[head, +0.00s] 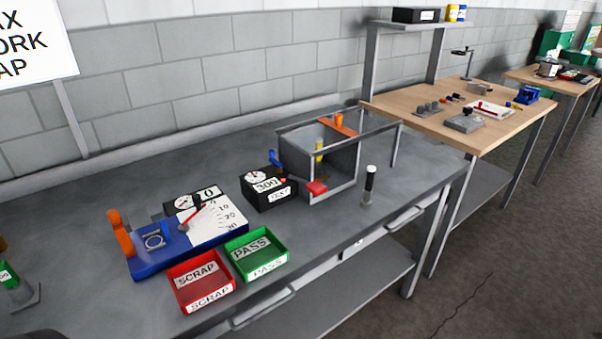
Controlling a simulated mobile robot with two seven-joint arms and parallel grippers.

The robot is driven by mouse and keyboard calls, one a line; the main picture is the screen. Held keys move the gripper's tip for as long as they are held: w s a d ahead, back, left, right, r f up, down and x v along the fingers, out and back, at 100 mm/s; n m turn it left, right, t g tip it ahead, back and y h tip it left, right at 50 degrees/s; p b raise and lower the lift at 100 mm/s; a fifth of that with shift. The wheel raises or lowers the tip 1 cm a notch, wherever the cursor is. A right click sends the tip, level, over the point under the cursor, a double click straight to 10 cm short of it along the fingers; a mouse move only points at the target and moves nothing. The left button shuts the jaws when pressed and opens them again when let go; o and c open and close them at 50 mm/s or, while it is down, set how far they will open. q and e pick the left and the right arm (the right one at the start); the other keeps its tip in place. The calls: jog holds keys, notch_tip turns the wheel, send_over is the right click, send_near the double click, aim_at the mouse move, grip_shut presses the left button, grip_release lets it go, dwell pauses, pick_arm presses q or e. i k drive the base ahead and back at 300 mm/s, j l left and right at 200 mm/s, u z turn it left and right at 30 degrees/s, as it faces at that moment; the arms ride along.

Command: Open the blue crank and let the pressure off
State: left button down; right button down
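The blue crank (275,159) stands up at the back of a black test box (268,190), left of a grey chamber. I cannot tell from here whether it is open or closed. The black box has a round gauge (256,176), a display reading 300 and a TEST label. The grey chamber (342,168) has an open frame above it, an orange bar (338,125) across its top and a yellow part inside. Neither of my grippers is in view.
A blue tester (150,258) with an orange lever and dial stands at left. Red SCRAP (203,293) and green PASS (258,265) trays sit at the front of the grey bench (345,225). Wooden benches are behind.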

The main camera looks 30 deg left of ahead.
aim_at(272, 152)
jog(key=j+u, duration=0.15)
jog(key=u, duration=1.1)
jog(key=i+l, duration=0.05)
